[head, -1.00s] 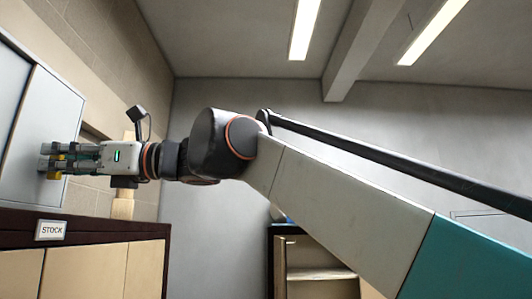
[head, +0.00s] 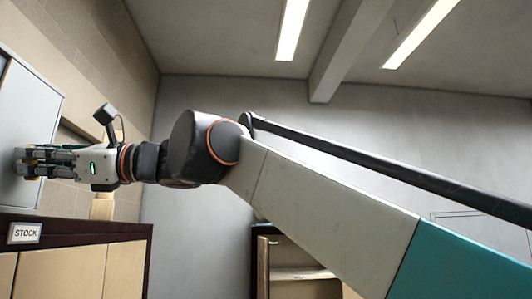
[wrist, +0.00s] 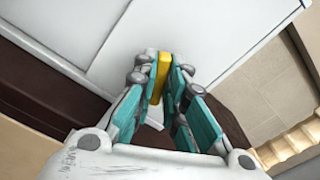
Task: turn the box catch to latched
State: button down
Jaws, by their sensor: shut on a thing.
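The box is a pale grey-white cabinet; its face shows at the left of the head view (head: 28,105) and across the top of the wrist view (wrist: 190,35). The yellow catch (wrist: 159,77) stands out from this face in the wrist view. My gripper (wrist: 161,85) has its teal fingers on both sides of the catch and is shut on it. In the head view my gripper (head: 20,162) reaches left to the box face, and the catch is hidden there behind the fingers. The catch's exact turn is hard to tell.
A dark-topped cupboard with tan doors (head: 65,275) and a STOCK label (head: 24,233) stands below the box. A tan block wall (head: 100,60) lies behind. An open shelf cabinet (head: 290,272) stands at the back.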

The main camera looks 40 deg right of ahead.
jog(key=n, duration=0.6)
jog(key=shift+s+a+f+n+p, duration=0.25)
jog(key=shift+s+n+p, duration=0.05)
jog(key=shift+s+p, duration=0.05)
jog(key=n, duration=0.6)
jog(key=shift+f, duration=0.35)
jog(key=c, duration=1.6)
grip_release()
jog(key=shift+a+f, duration=0.1)
jog(key=shift+c, duration=0.2)
